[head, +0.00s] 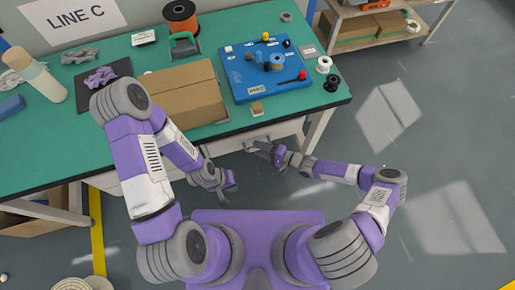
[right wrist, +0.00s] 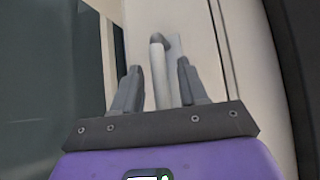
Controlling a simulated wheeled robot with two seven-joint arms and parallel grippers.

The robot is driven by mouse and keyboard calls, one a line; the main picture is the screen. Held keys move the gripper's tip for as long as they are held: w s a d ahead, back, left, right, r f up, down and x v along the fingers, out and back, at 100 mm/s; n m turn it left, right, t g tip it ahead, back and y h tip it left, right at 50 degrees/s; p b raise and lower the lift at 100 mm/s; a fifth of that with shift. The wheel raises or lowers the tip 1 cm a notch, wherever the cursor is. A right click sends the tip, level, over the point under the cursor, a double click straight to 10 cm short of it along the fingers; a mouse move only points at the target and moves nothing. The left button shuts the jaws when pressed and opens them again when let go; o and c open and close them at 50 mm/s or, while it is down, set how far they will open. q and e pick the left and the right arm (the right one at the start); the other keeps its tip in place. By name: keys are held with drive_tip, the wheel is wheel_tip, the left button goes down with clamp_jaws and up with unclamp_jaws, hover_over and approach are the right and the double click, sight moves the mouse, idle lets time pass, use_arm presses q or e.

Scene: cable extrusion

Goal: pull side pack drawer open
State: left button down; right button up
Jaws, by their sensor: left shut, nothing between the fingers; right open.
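The side pack drawer (head: 224,145) is a pale front under the green table's front edge. In the right wrist view its pale front (right wrist: 196,45) fills the top middle, with a light grey bar handle (right wrist: 158,72) standing out from it. My right gripper (head: 255,147) is at the right end of the drawer front in the head view. In the right wrist view it (right wrist: 156,85) is open, with the handle between its two fingers and gaps at both sides. My left gripper (head: 230,181) is shut and empty, in front of the table. In the head view the handle is hard to make out.
The green table (head: 55,135) holds a cardboard box (head: 180,92), a blue board (head: 262,75) with small parts, and an orange spool (head: 180,14). A shelf (head: 385,22) with boxes stands at the back right. The grey floor to the right is clear.

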drive_tip(key=shift+w+a+f, duration=0.15)
drive_tip(key=shift+w+a, duration=0.1)
drive_tip(key=shift+a, duration=0.35)
clamp_jaws()
